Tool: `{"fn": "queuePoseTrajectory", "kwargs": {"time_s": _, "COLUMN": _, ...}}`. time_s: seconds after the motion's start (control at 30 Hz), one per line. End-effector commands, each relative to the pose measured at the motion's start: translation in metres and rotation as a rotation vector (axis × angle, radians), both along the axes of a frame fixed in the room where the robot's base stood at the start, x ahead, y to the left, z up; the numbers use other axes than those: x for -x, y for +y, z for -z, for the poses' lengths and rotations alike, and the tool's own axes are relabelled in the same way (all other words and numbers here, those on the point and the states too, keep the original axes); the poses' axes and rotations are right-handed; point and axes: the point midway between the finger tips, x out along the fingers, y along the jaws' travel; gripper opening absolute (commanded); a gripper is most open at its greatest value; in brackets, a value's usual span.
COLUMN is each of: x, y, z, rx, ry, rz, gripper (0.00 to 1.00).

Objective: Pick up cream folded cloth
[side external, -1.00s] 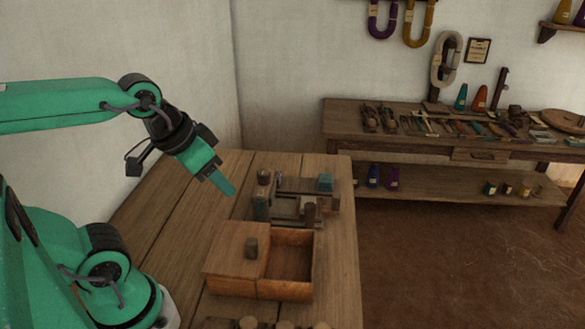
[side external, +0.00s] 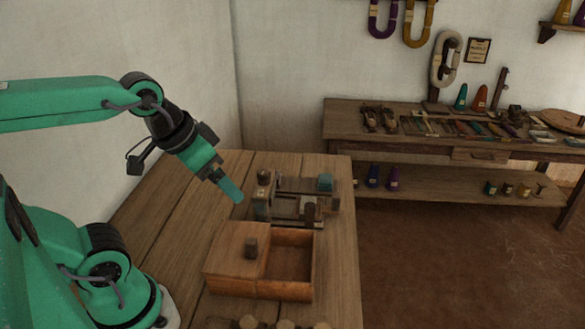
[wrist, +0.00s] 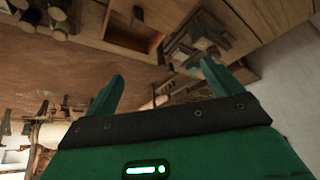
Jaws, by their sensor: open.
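I cannot make out a cream folded cloth for certain in either view. My gripper (side external: 236,194) is above the wooden table, close to the left side of a small wooden frame-like device (side external: 298,203). In the wrist view my gripper (wrist: 160,87) has its two teal fingers wide apart, with nothing held between them. A wooden box (side external: 288,288) stands in front of the device. Its left part is covered by a lid with a dark knob, and its right part is open and looks empty.
Several round wooden pieces (side external: 285,323) are cut off at the bottom edge. The table's left side (side external: 165,215) is clear. A far bench (side external: 450,145) holds tools, with cones and a loop behind.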

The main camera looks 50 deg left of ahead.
Motion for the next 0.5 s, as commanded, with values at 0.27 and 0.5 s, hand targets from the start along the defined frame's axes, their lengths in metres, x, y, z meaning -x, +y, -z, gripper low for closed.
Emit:
{"fn": "queuePoseTrajectory", "kwargs": {"time_s": 0.27, "x": -0.024, "y": 0.003, "z": -0.006, "rx": -0.019, "ry": 0.045, "rz": 0.026, "gripper": 0.91}}
{"fn": "queuePoseTrajectory", "kwargs": {"time_s": 0.5, "x": -0.062, "y": 0.007, "z": -0.009, "rx": -0.044, "ry": 0.113, "rz": 0.074, "gripper": 0.91}}
